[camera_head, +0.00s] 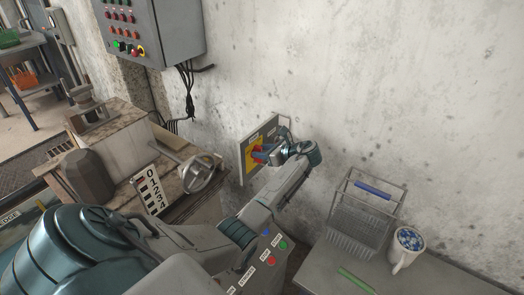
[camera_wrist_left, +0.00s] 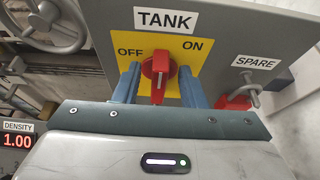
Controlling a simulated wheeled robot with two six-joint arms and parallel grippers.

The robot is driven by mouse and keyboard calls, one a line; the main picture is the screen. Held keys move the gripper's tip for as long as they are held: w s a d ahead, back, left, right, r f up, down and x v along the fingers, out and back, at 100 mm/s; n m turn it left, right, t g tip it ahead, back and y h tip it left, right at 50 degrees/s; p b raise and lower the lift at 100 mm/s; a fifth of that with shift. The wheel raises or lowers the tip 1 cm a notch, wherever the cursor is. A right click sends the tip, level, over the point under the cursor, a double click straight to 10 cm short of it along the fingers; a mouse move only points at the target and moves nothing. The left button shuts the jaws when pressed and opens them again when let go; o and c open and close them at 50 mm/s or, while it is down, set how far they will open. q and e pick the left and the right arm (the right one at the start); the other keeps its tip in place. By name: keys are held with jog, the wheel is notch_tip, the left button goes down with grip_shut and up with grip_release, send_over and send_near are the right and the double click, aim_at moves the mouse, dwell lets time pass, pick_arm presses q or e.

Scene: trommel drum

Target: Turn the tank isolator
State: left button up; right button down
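The tank isolator is a red rotary knob (camera_wrist_left: 159,72) on a yellow plate (camera_wrist_left: 186,48) marked OFF on the left and ON on the right, under a TANK label (camera_wrist_left: 166,19). Its grip stands about upright, between the two words. My left gripper (camera_wrist_left: 158,84) is open, with one blue finger on each side of the knob; a narrow gap seems to show on both sides. I cannot tell whether either finger touches. In the head view the left gripper (camera_head: 264,154) is at the grey wall panel (camera_head: 243,163), partly hiding the knob. My right gripper is not in view.
A red SPARE padlock (camera_wrist_left: 236,101) hangs to the right of the knob. A handwheel (camera_head: 201,174) and a numbered plate (camera_head: 152,192) stand left of the panel. A wire basket (camera_head: 357,226) and a mug (camera_head: 406,246) stand on the bench at right. A control box (camera_head: 165,30) hangs above.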

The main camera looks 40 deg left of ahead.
pick_arm(q)
jog(key=shift+a+f, duration=0.15)
jog(key=shift+a, duration=0.1)
grip_shut()
